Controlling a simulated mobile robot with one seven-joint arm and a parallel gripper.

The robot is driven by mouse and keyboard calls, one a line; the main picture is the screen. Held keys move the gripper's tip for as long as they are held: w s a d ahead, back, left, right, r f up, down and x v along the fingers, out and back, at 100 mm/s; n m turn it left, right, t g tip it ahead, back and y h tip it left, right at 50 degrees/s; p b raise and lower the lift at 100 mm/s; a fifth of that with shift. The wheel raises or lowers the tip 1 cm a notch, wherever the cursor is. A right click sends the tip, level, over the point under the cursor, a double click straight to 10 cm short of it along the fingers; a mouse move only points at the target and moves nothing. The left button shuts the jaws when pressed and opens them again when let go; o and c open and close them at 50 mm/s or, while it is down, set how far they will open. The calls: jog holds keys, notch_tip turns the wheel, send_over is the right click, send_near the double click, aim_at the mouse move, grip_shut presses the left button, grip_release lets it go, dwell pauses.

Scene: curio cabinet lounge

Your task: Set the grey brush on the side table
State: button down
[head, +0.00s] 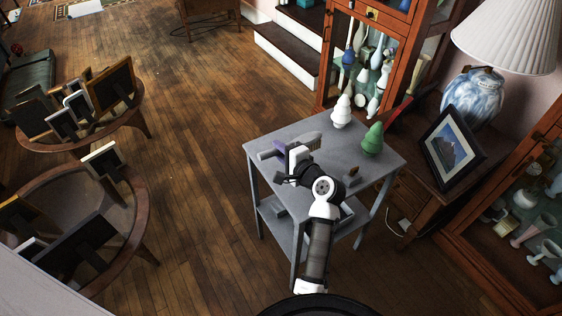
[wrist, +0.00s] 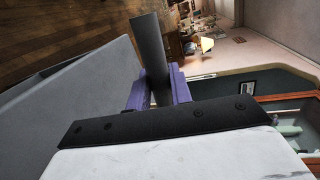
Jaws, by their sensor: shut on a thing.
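The side table (head: 338,151) is grey with a lower shelf, and it stands in the middle right of the head view. My gripper (head: 278,149) is over the left part of its top. In the wrist view the purple fingers of my gripper (wrist: 158,92) are shut on the grey brush (wrist: 150,45), which shows as a plain grey bar. A grey surface, likely the tabletop (wrist: 85,105), fills the left of the wrist view.
A framed picture (head: 452,147) and a lamp (head: 473,95) stand to the right. Round tables with frames are at left; floor between is clear.

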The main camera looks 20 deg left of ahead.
jog(key=shift+f, duration=2.7)
jog(key=c, duration=1.3)
grip_release()
jog(key=shift+f, duration=0.1)
jog(key=shift+o, duration=0.2)
jog(key=b+v, duration=0.2)
jog(key=v, duration=1)
jog(key=shift+d, duration=0.1)
